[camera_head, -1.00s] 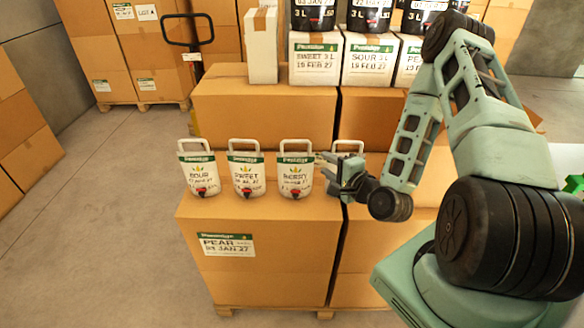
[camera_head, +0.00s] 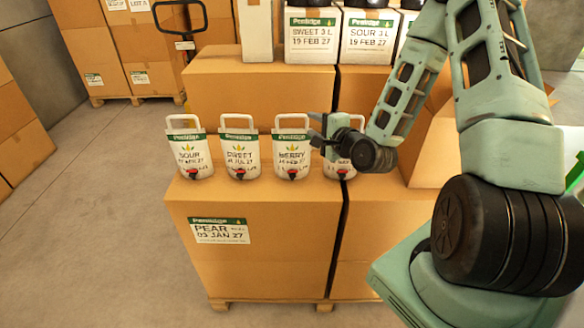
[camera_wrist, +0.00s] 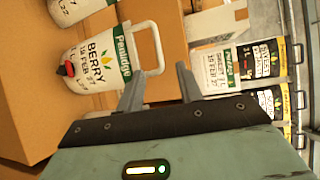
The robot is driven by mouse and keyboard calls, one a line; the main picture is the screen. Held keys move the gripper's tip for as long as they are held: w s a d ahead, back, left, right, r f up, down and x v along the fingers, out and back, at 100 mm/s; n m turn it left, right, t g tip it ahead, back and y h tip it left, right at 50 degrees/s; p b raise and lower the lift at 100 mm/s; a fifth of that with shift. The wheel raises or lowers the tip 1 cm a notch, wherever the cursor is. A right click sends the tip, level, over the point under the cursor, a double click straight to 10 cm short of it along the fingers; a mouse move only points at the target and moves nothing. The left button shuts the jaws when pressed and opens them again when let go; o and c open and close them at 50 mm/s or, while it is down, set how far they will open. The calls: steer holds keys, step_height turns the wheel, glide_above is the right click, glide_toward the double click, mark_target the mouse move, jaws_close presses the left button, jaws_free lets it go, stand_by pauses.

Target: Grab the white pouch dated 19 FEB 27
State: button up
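A white pouch labelled BERRY (camera_head: 292,160) stands upright on a carton, with a green band, a white loop handle and a red tap. In the wrist view this BERRY pouch (camera_wrist: 97,60) reads 19 FEB 27. My gripper (camera_head: 317,132) is just right of its top in the head view. In the wrist view my gripper (camera_wrist: 160,68) is open, with two fingers apart and the lower end of the handle near the gap. I cannot tell if they touch. A SWEET pouch (camera_head: 240,160) and a SOUR pouch (camera_head: 190,160) stand to the left. A fourth pouch (camera_head: 338,168) is partly hidden by my gripper.
The pouches stand on a large carton labelled PEAR (camera_head: 255,265). Behind are a higher carton (camera_head: 255,95) and white boxes marked SWEET (camera_head: 311,38) and SOUR (camera_head: 367,38), both 19 FEB 27. Open floor (camera_head: 80,240) lies left.

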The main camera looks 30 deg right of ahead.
mark_target(294, 116)
steer(key=shift+w+a+f+b, duration=0.25)
steer(key=shift+f+b, duration=0.15)
steer(key=shift+b, duration=2.45)
steer(key=shift+w+d+f+p, duration=0.15)
steer(key=shift+w+p, duration=0.6)
steer(key=shift+w, duration=0.9)
steer(key=shift+w+f+p, duration=0.25)
steer(key=shift+w+p, duration=0.45)
steer(key=shift+w, duration=1)
steer(key=shift+w+d+f+p, duration=0.15)
steer(key=shift+w+p, duration=0.6)
steer(key=shift+w, duration=0.9)
steer(key=shift+c, duration=0.4)
jaws_close()
steer(key=shift+f, duration=0.1)
steer(key=shift+r, duration=0.2)
